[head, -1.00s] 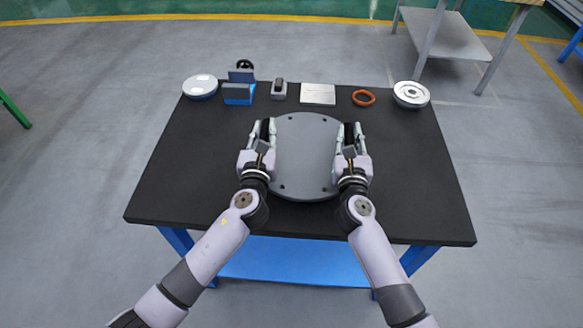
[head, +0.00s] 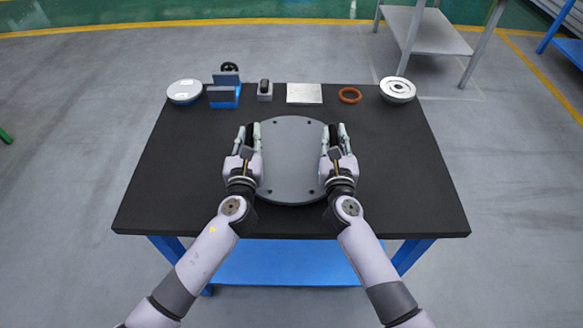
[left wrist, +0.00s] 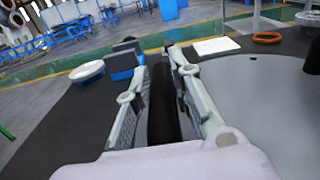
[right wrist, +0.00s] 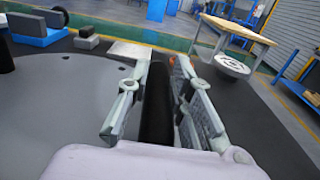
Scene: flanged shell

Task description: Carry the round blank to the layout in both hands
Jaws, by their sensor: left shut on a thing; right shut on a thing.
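The round blank (head: 291,160) is a grey disc with small dark holes near its rim, over the middle of the black table. My left gripper (head: 249,134) is shut at its left side and my right gripper (head: 336,135) at its right side. In the left wrist view a black upright grip (left wrist: 163,105) stands between the fingers. The right wrist view shows a similar black grip (right wrist: 156,105) between the fingers. The disc looks level; I cannot tell whether it touches the table. No marked layout is identifiable.
Along the table's (head: 400,190) back edge stand a white round part (head: 185,92), a blue block (head: 223,96), a small grey block (head: 265,92), a silver plate (head: 304,93), an orange ring (head: 350,95) and a flanged round part (head: 397,89). The table is clear left and right of the disc.

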